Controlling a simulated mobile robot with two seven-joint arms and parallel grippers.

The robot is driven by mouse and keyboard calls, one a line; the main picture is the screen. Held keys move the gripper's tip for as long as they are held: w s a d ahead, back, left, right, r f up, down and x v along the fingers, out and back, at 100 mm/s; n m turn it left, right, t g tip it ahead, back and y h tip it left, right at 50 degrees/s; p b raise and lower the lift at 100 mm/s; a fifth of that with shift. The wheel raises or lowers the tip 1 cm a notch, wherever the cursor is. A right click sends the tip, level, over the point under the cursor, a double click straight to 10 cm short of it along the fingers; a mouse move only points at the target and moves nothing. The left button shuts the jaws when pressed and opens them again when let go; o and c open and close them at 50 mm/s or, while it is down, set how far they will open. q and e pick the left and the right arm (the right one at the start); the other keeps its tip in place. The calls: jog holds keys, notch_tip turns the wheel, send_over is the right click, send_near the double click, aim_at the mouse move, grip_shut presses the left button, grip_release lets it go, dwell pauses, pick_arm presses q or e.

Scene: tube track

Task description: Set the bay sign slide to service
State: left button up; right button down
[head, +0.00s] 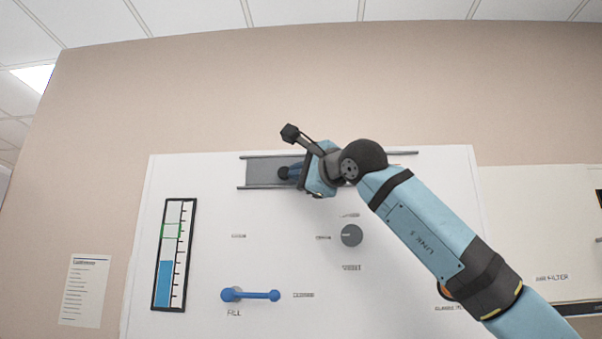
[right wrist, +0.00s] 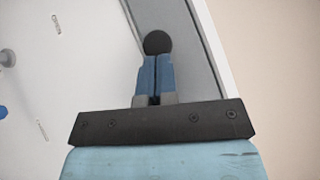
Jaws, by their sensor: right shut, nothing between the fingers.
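The sign slide is a grey plate (head: 262,172) between two dark horizontal rails at the top of the white wall panel. The plate shows at the rails' left end; my right arm hides the middle, and the upper rail reappears at the right. A round black knob (right wrist: 157,42) shows in the right wrist view, and its dark edge shows in the head view (head: 283,172). My right gripper (right wrist: 156,60) is shut and empty, its blue fingertips right at the knob; I cannot tell whether they touch it. My left gripper is out of view. No service label is readable.
The panel (head: 205,175) also carries a blue level gauge (head: 165,283), a blue lever (head: 250,295) and a dark grey dial (head: 352,236) below the slide. A paper notice (head: 85,290) hangs at the left. My right forearm covers the panel's right side.

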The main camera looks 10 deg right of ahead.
jog(key=w+d+b+v, duration=0.1)
jog(key=b+v, duration=0.3)
jog(key=v, duration=0.9)
jog(key=shift+w+d+f+b, duration=0.25)
jog(key=shift+d+b, duration=0.05)
jog(key=shift+d, duration=0.4)
